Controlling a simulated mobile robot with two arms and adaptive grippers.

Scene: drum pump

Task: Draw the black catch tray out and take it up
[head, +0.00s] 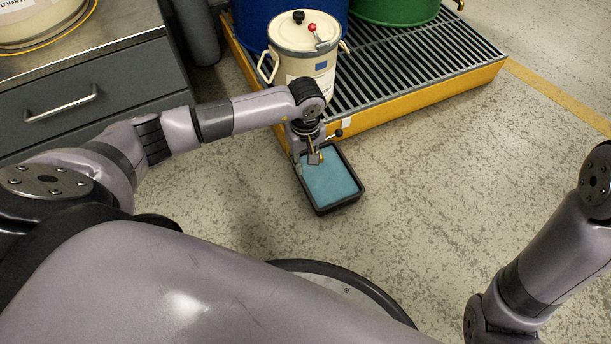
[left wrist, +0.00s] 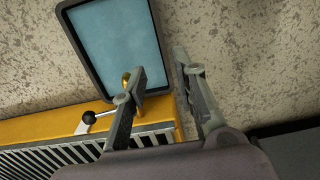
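The black catch tray (head: 342,204) lies on the floor in front of the yellow pallet, with a flat blue surface inside. It also shows in the left wrist view (left wrist: 158,40). My left gripper (head: 310,158) is over the tray's end nearest the pallet. In the left wrist view its fingers (left wrist: 157,66) are apart with nothing clamped. The tray's side rim appears between them in that view; whether they reach down around it, I cannot tell. My right gripper is out of view.
A yellow spill pallet (head: 420,105) with a grey grate carries a cream can (head: 303,68), a blue drum and a green drum (head: 395,8). A black-knobbed lever (left wrist: 88,117) juts out near my left fingers. A grey drawer cabinet (head: 80,100) stands left. Floor right of the tray is clear.

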